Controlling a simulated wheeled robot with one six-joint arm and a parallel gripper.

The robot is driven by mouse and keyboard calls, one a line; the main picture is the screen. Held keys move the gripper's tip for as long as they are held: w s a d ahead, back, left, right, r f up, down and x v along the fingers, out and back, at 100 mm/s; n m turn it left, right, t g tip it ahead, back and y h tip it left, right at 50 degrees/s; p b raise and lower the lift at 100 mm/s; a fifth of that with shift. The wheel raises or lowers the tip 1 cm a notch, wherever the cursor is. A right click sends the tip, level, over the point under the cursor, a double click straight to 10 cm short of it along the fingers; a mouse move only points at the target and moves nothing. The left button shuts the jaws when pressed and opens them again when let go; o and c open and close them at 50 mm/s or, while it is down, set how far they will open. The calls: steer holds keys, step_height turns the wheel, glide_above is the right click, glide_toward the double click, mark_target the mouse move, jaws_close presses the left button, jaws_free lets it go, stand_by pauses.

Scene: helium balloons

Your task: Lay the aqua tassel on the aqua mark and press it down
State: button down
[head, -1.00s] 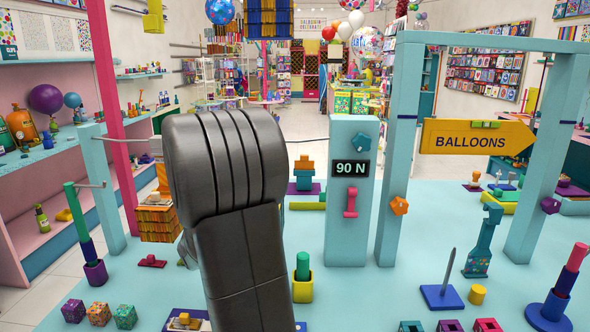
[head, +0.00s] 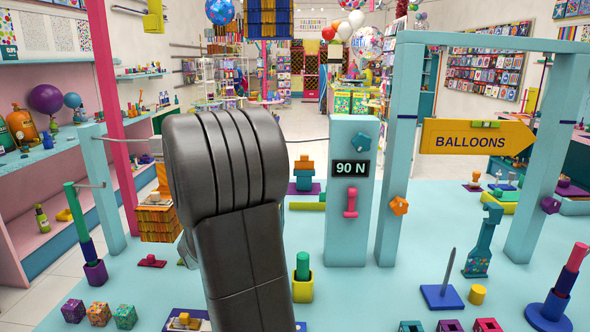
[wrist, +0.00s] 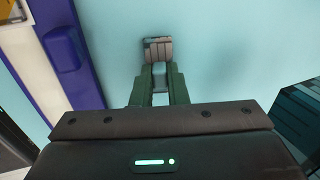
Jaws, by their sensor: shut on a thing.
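My gripper (wrist: 159,78) shows in the wrist view with its two green fingers close together. It is shut on a small grey, striped piece with a darker teal edge, which I take to be the aqua tassel (wrist: 159,51). The tassel sticks out past the fingertips, over a plain pale aqua surface. I cannot tell whether it touches that surface. I cannot make out the aqua mark in either view. In the head view my own arm covers the middle left and hides the gripper and the tassel.
The aqua table (head: 365,292) holds a post with a "90 N" sign (head: 350,168), an aqua frame with a BALLOONS arrow (head: 477,137), a blue base with a spike (head: 443,296) and a yellow cup with a green cylinder (head: 302,286). Several patterned cubes (head: 99,312) stand front left.

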steer(key=shift+r+p, duration=0.4)
steer(key=shift+r, duration=0.6)
steer(key=shift+r+p, duration=1.05)
steer(key=shift+r, duration=0.9)
